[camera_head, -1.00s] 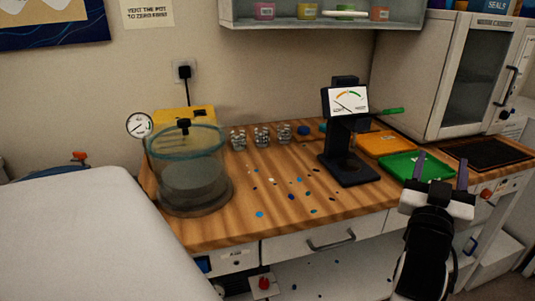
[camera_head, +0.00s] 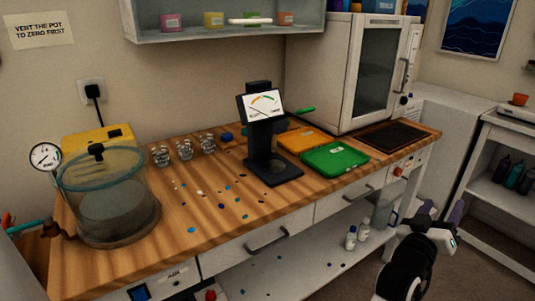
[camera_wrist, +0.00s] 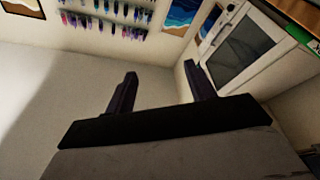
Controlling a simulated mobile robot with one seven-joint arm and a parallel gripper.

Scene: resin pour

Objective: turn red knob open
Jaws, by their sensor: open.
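A small red knob (camera_head: 399,171) sits on the white front panel at the right end of the workbench. Another red knob-like part (camera_head: 211,295) shows at the bottom edge, under the bench. I cannot tell which one the task means. My gripper (camera_head: 441,212) is open and empty, in front of the bench's right end, lower than the panel knob in the picture and apart from it. In the wrist view my gripper (camera_wrist: 160,76) has its two dark fingers spread, with nothing between them. No red knob shows there.
The wooden bench (camera_head: 205,225) holds a glass pot (camera_head: 110,205), a black gauge stand (camera_head: 262,140), an orange tray (camera_head: 306,139), a green tray (camera_head: 335,157) and a white cabinet (camera_head: 335,75). A shelf cart (camera_head: 500,195) stands at right. Floor shows between bench and cart.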

